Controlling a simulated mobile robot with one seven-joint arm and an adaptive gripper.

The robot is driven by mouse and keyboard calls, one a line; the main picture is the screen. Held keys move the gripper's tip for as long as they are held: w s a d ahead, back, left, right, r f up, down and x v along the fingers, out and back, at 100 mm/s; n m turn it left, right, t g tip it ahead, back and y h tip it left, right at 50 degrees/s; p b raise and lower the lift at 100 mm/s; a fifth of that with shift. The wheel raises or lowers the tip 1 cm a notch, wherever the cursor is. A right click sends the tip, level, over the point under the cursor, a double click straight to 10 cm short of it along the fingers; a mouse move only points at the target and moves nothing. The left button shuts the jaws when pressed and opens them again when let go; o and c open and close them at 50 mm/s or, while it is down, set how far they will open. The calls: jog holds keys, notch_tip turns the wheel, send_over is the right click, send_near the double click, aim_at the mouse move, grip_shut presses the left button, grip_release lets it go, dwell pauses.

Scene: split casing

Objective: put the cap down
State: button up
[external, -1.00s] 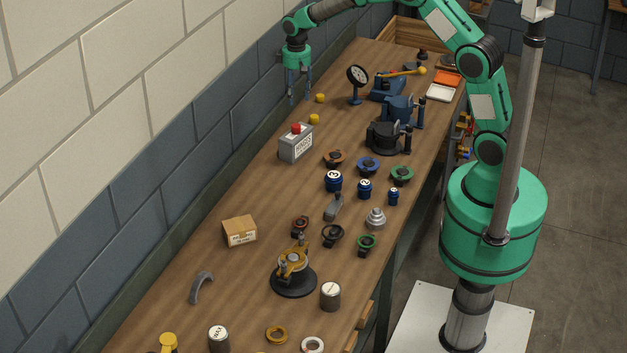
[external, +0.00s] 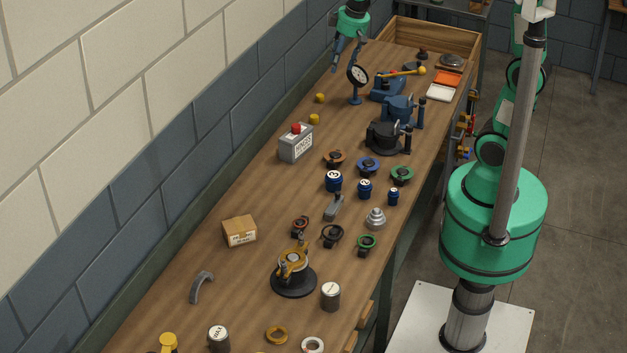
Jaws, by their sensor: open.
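Two small yellow cap-like pieces sit on the wooden bench near its wall side, one farther back (external: 319,98) and one nearer (external: 314,119). I cannot tell for sure which thing is the cap of the task. My gripper (external: 346,62) is open, with nothing seen between its fingers. It is above the far part of the bench, up and to the right of the yellow pieces and apart from them. The fingers are small in this view, and the dial gauge (external: 357,75) stands close below them in the picture.
A grey box with a red button (external: 296,145) stands nearer than the yellow pieces. Blue vises (external: 397,108), an orange tray (external: 446,78) and a white tray (external: 440,93) are to the right. Several collars and small canisters cover the middle. A wooden bin wall (external: 437,40) closes the far end.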

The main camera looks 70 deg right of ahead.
jog(key=s+a+t, duration=0.1)
jog(key=s+a, duration=0.2)
jog(key=s, duration=0.9)
jog(key=s+a+r+t, duration=0.1)
jog(key=s+a, duration=0.2)
jog(key=s, duration=0.9)
jog(key=shift+s+a+r+n+t, duration=0.2)
jog(key=shift+s+r+n+t, duration=0.1)
jog(key=shift+s+n, duration=0.1)
jog(key=shift+f, duration=0.1)
notch_tip(320, 180, down, 7)
jog(key=b, duration=0.7)
jog(key=shift+f+b, duration=0.15)
jog(key=shift+b, duration=0.15)
